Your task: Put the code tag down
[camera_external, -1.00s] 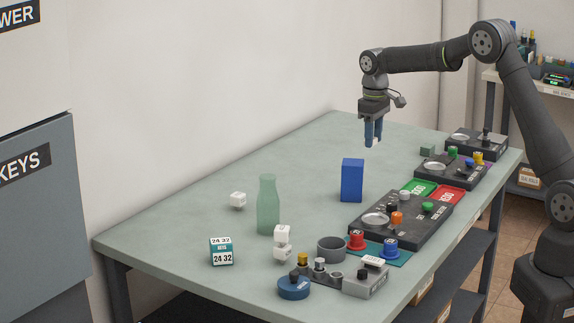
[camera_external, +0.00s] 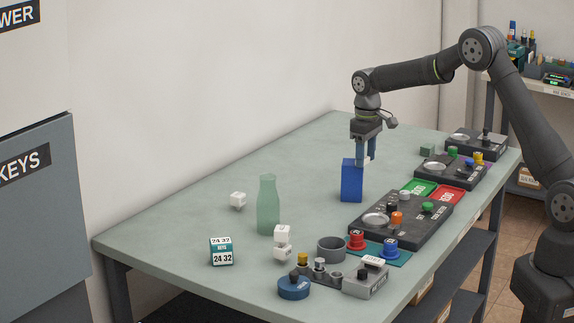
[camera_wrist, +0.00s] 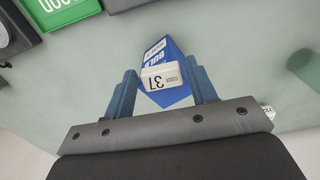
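The fingers overlap the upper right part of an upright blue box (camera_external: 350,186). The same box shows behind the tag in the wrist view (camera_wrist: 172,98). I cannot tell whether tag and box touch.
A dark panel (camera_external: 412,226) with knobs lies right of the box, by green and red pads. A green bottle (camera_external: 268,207), stacked white blocks (camera_external: 282,234) and a grey ring-shaped cup (camera_external: 331,250) stand nearer.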

